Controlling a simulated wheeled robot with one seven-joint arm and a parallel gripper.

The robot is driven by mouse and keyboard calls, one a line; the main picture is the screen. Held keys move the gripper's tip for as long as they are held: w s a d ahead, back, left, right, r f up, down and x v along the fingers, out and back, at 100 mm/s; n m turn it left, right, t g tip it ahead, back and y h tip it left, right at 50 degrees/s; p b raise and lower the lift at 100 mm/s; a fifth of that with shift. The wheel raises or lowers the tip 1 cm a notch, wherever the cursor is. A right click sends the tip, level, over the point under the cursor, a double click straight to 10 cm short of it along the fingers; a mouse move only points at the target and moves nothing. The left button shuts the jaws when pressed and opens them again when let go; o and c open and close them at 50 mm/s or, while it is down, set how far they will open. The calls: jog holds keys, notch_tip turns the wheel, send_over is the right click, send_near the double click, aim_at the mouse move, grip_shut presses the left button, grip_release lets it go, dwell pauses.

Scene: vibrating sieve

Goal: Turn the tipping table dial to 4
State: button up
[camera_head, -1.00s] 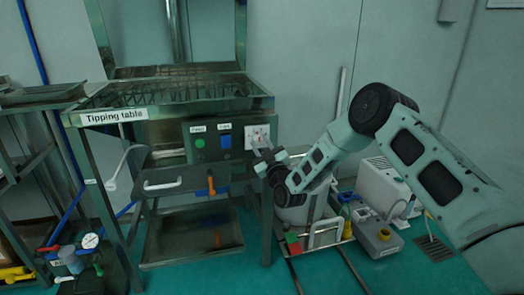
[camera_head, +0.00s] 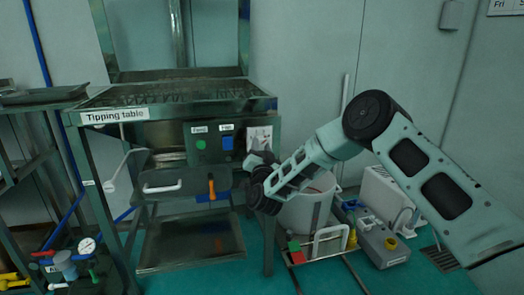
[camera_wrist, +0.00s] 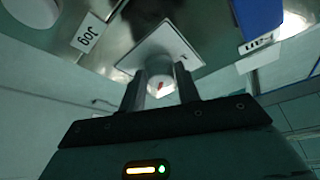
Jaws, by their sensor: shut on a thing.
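The tipping table (camera_head: 84,118) stands at left centre in the head view, with a control panel on its front right. The dial plate (camera_head: 262,136) is on the right of that panel, partly hidden by my gripper. In the wrist view the white square dial plate (camera_wrist: 182,47) carries a round whitish knob (camera_wrist: 160,68) with a small red mark. My gripper (camera_wrist: 161,88) is shut on the knob, one dark finger on each side. In the head view my gripper (camera_head: 254,163) is just in front of the dial plate. The dial's numbers and setting cannot be read.
A green button (camera_head: 201,144) and a blue switch (camera_head: 227,143) sit left of the dial. An orange handle (camera_head: 211,187) and white handle (camera_head: 162,186) are below. A large bucket (camera_head: 306,207) and a grey box (camera_head: 383,245) stand on the right.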

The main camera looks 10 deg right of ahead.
jog(key=shift+a+m+g+h, duration=0.1)
jog(key=shift+m+g+h, duration=0.25)
jog(key=shift+m, duration=0.7)
jog(key=shift+a+m+g+h, duration=0.1)
jog(key=shift+m+g+h, duration=0.25)
jog(key=shift+m, duration=0.7)
jog(key=shift+h, duration=0.3)
jog(key=shift+d, duration=0.1)
jog(key=o, duration=1)
jog(key=shift+c, duration=0.2)
jog(key=shift+s, duration=0.1)
jog(key=v, duration=1.7)
jog(key=shift+b, duration=0.35)
